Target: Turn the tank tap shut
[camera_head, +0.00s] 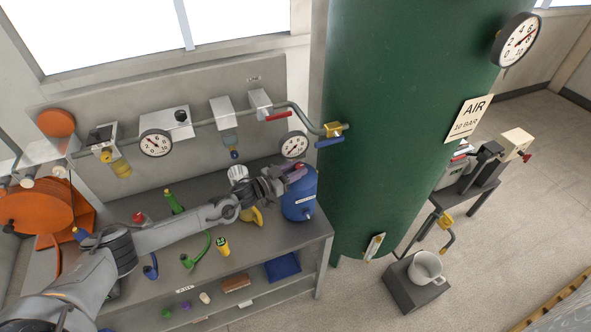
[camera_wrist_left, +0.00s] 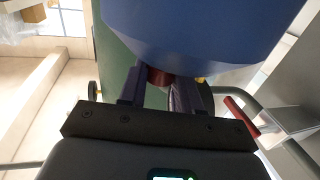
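The tank tap is a brass valve (camera_head: 333,129) with a blue lever (camera_head: 330,142), on the pipe entering the side of the green tank (camera_head: 410,110). The lever points out sideways, slightly tilted, roughly along the pipe. My left gripper (camera_head: 297,172) is below and left of the tap, at the top of a blue container (camera_head: 299,207), apart from the lever. In the left wrist view, the fingers (camera_wrist_left: 160,85) stand a little apart with a red-brown piece between them; whether they grip it is unclear. My right gripper is out of view.
A gauge (camera_head: 293,145) and a red-levered valve (camera_head: 278,116) are on the wall left of the tap. Bottles and tools crowd the bench (camera_head: 235,265). A second brass tap (camera_head: 445,220) is low on the tank's right, above a white mug (camera_head: 426,268).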

